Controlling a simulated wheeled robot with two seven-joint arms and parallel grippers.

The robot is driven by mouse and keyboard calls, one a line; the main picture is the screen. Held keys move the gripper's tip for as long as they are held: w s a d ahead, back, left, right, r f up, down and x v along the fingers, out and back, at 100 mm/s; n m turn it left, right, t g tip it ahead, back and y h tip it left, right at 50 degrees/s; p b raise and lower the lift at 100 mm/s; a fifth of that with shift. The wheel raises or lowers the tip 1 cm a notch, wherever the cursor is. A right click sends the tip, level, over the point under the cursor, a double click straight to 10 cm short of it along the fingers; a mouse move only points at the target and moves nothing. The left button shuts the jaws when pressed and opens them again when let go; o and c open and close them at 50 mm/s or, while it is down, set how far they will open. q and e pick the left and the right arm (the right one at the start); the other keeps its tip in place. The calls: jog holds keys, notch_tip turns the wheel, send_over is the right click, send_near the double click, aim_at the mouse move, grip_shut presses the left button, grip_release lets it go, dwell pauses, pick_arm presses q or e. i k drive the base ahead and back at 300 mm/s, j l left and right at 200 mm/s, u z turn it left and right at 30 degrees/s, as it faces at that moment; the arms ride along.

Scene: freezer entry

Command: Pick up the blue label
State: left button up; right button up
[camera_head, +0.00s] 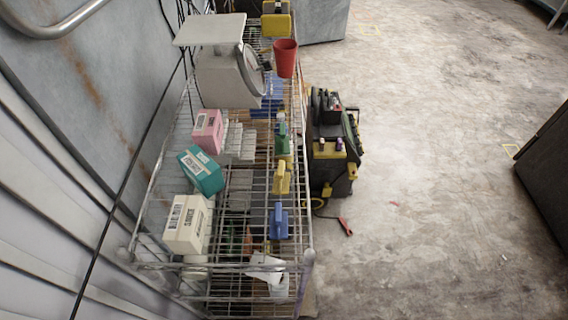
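A small blue item (278,222) stands near the front right edge of the wire rack's top shelf. It is the clearest blue thing in the head view and may be the blue label; its details are too small to read. A yellow item (282,178) and a green item (283,145) stand behind it in a row along the right edge. More blue pieces (268,105) lie farther back beside the scale. Neither of my grippers shows in the head view.
The wire rack (218,268) runs along the left wall. It holds a white box (187,226), a teal box (203,170), a pink box (207,131), a scale (225,80) and a red cup (286,58). A black-yellow machine (328,165) stands right of it.

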aim_at(279, 220)
jog(key=l+u, duration=0.25)
jog(key=l, duration=0.2)
jog(key=l+u, duration=0.25)
jog(key=l, duration=0.2)
jog(key=l+u, duration=0.25)
jog(key=l, duration=0.15)
jog(key=k+l+u, duration=0.25)
jog(key=l, duration=0.15)
jog(key=l+u, duration=0.25)
jog(key=l, duration=0.2)
jog(key=k+l+u, duration=0.5)
jog(key=l, duration=0.2)
jog(key=k+l+u, duration=0.25)
jog(key=i+l, duration=0.05)
jog(key=i, duration=0.05)
